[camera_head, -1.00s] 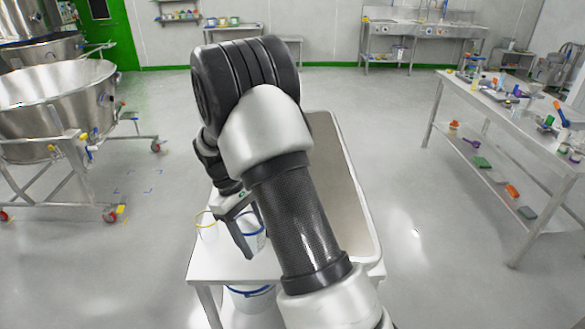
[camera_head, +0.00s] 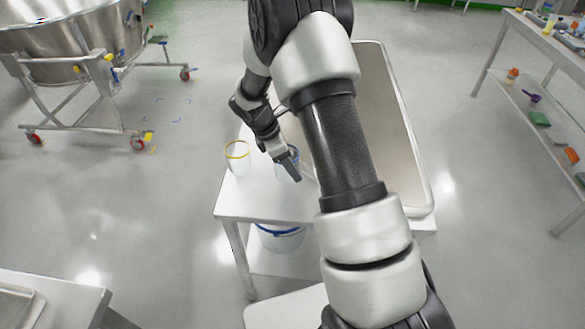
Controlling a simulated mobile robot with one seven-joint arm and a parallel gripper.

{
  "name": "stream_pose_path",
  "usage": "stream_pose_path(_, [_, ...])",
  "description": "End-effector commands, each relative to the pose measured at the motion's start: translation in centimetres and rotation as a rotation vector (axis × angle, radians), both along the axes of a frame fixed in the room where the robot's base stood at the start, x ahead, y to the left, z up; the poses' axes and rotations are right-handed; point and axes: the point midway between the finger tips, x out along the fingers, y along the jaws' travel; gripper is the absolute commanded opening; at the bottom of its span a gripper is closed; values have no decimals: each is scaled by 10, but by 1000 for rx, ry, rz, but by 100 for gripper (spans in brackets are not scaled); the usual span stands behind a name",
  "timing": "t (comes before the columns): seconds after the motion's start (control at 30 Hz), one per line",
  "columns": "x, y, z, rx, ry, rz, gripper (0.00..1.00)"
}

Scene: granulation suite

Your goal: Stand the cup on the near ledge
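A pale cup with a blue rim (camera_head: 281,174) stands on or just above the white table top, partly hidden by my gripper. My gripper (camera_head: 293,170) points down at this cup, with a dark finger in front of its wall. The other finger is hidden, so I cannot tell whether it is closed on the cup. A clear or white cup with a yellow rim (camera_head: 237,158) stands upright to the left, apart from the gripper. The bare near strip of the table top (camera_head: 255,204) looks like the near ledge.
A large shallow basin with a raised rim (camera_head: 412,150) fills the table's right side, partly behind my arm. A blue-rimmed bucket (camera_head: 280,243) is below the table top. A steel vessel on a wheeled frame (camera_head: 85,50) stands left. A bench with tools (camera_head: 545,40) stands right.

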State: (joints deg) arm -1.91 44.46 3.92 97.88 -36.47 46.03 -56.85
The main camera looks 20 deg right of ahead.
Motion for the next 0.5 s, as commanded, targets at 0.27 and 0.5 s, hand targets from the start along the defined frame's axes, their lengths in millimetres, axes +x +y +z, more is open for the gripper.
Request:
stream_pose_path(0.27, [0,0,-35,-1,1,1,34])
stream_pose_path(0.5, [0,0,-35,0,0,-1,34])
